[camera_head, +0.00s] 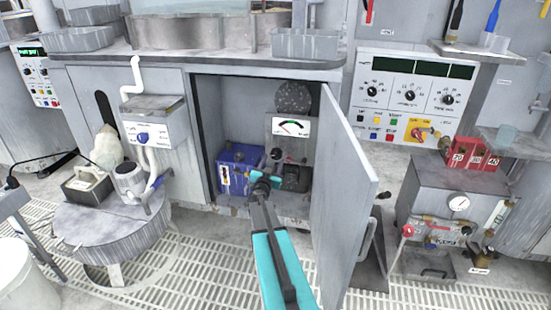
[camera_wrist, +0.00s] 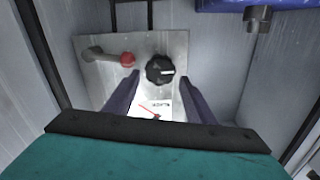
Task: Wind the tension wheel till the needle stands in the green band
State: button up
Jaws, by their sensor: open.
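The black knob (camera_wrist: 160,70), probably the tension wheel, has a pale pointer line and sits on a grey metal panel (camera_wrist: 98,72). The gauge (camera_wrist: 153,108) is beside it, partly hidden by my gripper, with a thin red needle. In the head view the gauge (camera_head: 291,127) is a white face with a coloured arc inside the open cabinet; I cannot tell which band the needle stands in. My gripper (camera_head: 266,179) is open in front of the panel. In the wrist view its fingers (camera_wrist: 159,76) appear either side of the knob; contact cannot be told.
A red-balled lever (camera_wrist: 127,59) is close to the left finger. A blue box (camera_head: 240,165) stands inside the cabinet to the left. The open cabinet door (camera_head: 345,190) stands right of my arm. A round grey table (camera_head: 115,225) is at the left.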

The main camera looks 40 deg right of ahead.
aim_at(276, 155)
jog(key=shift+b+x, duration=0.45)
jog(key=shift+x, duration=2.15)
jog(key=c, duration=0.8)
